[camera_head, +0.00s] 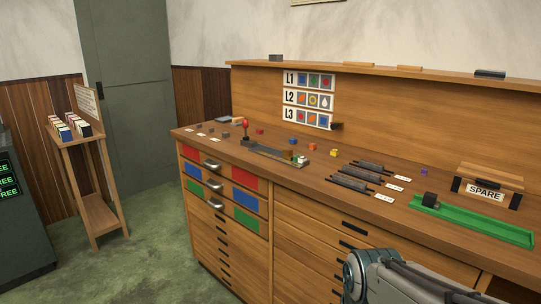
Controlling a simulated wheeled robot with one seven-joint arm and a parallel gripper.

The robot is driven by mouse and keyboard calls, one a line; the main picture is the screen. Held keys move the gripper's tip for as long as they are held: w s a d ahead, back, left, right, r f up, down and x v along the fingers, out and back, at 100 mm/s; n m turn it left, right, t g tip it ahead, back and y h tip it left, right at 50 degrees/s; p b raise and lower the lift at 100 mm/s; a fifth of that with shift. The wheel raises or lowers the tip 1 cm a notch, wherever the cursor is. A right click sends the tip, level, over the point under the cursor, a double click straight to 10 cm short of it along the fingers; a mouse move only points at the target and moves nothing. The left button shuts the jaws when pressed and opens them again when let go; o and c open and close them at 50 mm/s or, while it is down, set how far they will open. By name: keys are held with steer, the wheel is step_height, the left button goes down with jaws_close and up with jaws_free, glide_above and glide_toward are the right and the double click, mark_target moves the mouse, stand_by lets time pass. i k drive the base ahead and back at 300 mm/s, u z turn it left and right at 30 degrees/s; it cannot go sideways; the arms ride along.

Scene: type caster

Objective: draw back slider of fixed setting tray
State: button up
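A long green tray (485,228) lies on the right part of the bench top, with a dark block (430,199) standing at its left end. A narrow dark tray (268,152) lies further left on the bench, with a red-knobbed lever (245,126) at its left end and small pieces at its right end. I cannot tell for certain which of these is the setting tray, or which part is its slider. Part of my arm shows at the bottom right, in front of the bench. My gripper is not in view.
Dark rods (357,176) lie between the trays, with small colored blocks behind. A SPARE holder (487,187) stands behind the green tray. A wooden bench (310,229) has drawers below. A small stand (98,204) is at left, with open green floor (150,255) between.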

mark_target(287, 153)
steer(key=k, duration=0.65)
steer(key=u, duration=0.2)
steer(key=i, duration=1.6)
steer(key=z, duration=0.6)
